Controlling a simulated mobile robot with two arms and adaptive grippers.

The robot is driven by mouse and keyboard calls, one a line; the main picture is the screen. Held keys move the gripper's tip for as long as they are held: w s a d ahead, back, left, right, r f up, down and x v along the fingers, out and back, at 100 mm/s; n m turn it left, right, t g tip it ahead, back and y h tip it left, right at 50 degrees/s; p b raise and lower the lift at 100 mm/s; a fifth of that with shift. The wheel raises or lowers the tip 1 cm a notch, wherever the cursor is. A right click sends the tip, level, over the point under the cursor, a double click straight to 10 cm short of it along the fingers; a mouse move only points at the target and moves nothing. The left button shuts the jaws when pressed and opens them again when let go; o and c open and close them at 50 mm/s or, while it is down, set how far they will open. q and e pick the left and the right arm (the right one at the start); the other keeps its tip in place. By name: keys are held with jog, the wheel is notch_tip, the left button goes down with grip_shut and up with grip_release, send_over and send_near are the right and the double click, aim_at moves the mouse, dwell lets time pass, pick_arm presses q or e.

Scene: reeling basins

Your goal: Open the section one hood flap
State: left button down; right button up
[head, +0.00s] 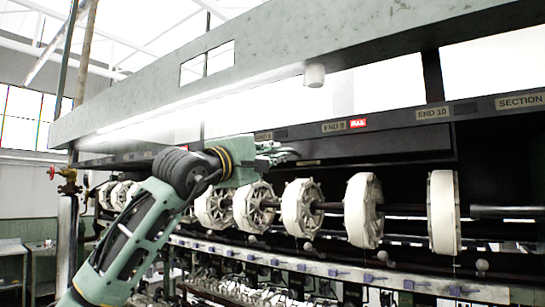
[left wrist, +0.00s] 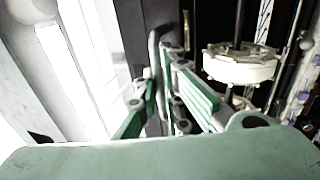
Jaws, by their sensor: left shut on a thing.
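The long dark hood flap (head: 400,142) runs along the machine front, below a label strip and above the white reels. My left gripper (head: 287,154) reaches up from the left and is at the flap's front, left of the END 9 label. The exact grip contact is partly hidden by the fingers. My right gripper is not in view.
Several white reels (head: 362,210) hang on a shaft just below the flap; one (left wrist: 240,65) is close beside the fingers in the left wrist view. A grey-green hood beam (head: 270,55) overhangs above. A pipe with a red-handled valve (head: 68,180) stands at left.

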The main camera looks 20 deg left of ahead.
pick_arm(q)
jog(key=shift+r, duration=3.05)
jog(key=c, duration=2)
grip_release()
jog(key=shift+s, duration=0.25)
jog(key=b+v, duration=0.8)
jog(key=v, duration=0.6)
jog(key=shift+b, duration=0.35)
